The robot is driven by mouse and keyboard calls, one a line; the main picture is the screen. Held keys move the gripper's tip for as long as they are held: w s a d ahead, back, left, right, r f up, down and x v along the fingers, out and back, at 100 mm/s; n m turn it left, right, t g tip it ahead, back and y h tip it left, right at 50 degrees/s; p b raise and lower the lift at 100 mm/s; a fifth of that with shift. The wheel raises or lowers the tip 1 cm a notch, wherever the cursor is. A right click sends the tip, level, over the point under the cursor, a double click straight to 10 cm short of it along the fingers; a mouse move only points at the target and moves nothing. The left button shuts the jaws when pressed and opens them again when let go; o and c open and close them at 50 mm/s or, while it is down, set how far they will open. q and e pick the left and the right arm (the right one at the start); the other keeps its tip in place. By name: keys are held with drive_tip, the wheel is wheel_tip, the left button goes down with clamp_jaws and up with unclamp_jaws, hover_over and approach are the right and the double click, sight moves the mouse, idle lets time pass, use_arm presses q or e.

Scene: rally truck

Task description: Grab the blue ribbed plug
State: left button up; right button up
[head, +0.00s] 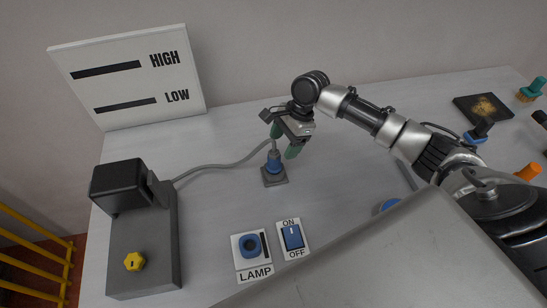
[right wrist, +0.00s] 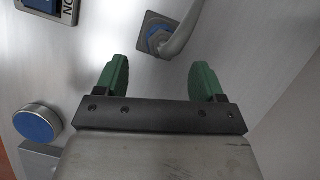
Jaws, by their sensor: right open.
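The blue ribbed plug (head: 274,163) stands upright on a small dark square base (head: 275,180) on the table. A grey cable (head: 222,166) runs from its top to the lamp. My right gripper (head: 284,141) is open and empty, with green fingertips just above the plug and close to the cable. In the right wrist view, the plug (right wrist: 158,38) shows beyond the gap between the open fingertips (right wrist: 159,78); the cable covers part of it. My left gripper is not in view.
A dark lamp unit (head: 128,240) with a yellow knob stands at left. A blue LAMP socket (head: 250,245) and an ON/OFF switch (head: 292,237) lie in front. A HIGH/LOW board (head: 130,80) stands behind. A large grey panel (head: 400,265) fills the lower right.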

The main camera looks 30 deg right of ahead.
sight(275, 159)
drive_tip(key=shift+a+f, duration=0.2)
drive_tip(key=shift+f, duration=0.25)
drive_tip(key=p+x, duration=0.1)
drive_tip(key=x, duration=0.4)
drive_tip(key=shift+w+a+r+p, duration=0.1)
drive_tip(key=shift+a+p, duration=0.05)
drive_tip(key=shift+p, duration=0.15)
drive_tip(key=shift+a+f, duration=0.1)
drive_tip(key=shift+f, duration=0.15)
drive_tip(key=shift+c, duration=0.3)
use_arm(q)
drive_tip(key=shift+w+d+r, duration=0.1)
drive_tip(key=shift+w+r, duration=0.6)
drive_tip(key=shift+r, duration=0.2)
use_arm(e)
drive_tip(key=c, duration=1)
